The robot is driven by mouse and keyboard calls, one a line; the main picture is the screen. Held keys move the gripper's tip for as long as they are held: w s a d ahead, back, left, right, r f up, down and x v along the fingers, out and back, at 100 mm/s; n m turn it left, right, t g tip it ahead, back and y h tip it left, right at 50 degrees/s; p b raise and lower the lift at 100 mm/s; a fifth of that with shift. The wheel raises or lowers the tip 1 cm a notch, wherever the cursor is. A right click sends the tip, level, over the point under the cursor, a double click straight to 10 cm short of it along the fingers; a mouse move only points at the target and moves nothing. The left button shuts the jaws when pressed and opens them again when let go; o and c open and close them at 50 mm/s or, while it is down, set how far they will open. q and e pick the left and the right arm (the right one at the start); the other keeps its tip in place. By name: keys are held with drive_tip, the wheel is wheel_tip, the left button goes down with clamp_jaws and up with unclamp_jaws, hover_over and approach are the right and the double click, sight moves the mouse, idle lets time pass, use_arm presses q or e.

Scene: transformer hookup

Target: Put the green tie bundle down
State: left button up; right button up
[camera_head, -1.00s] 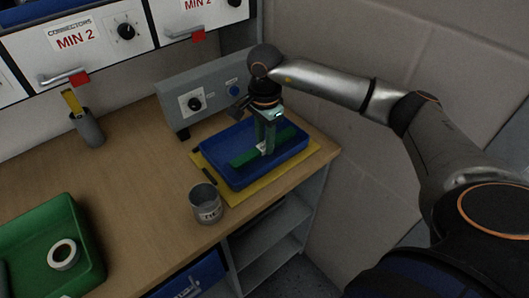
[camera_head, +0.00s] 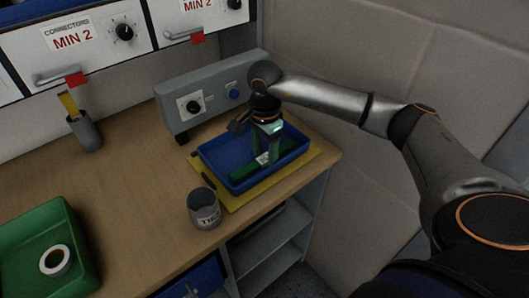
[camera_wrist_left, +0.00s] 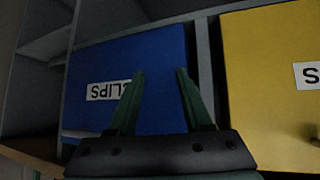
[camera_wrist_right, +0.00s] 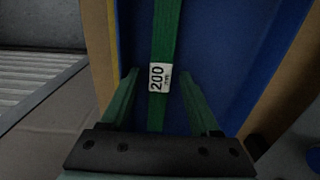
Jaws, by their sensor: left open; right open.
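The green tie bundle (camera_head: 240,172) lies in the blue tray (camera_head: 228,147), which rests on a yellow mat (camera_head: 240,202) on the wooden bench. In the right wrist view the bundle (camera_wrist_right: 166,36) runs between my right fingers, with a white "200" label on it. My right gripper (camera_head: 266,160) is over the tray, around the bundle. Its fingers (camera_wrist_right: 157,88) are open, with a gap on each side of the bundle. My left gripper (camera_wrist_left: 160,85) is open and empty, in front of a blue bin labelled "CLIPS" (camera_wrist_left: 160,60); the head view does not show it.
A grey cup (camera_head: 204,208) stands in front of the tray. A grey box with knobs (camera_head: 212,95) stands behind it. A green bin (camera_head: 40,245) with a white tape roll (camera_head: 56,260) is at left. A pen holder (camera_head: 86,132) stands at the back. The middle bench is clear.

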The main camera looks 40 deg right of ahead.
sight(264, 158)
wheel_tip(264, 158, up, 12)
drive_tip(key=shift+r, duration=0.15)
idle(0.4)
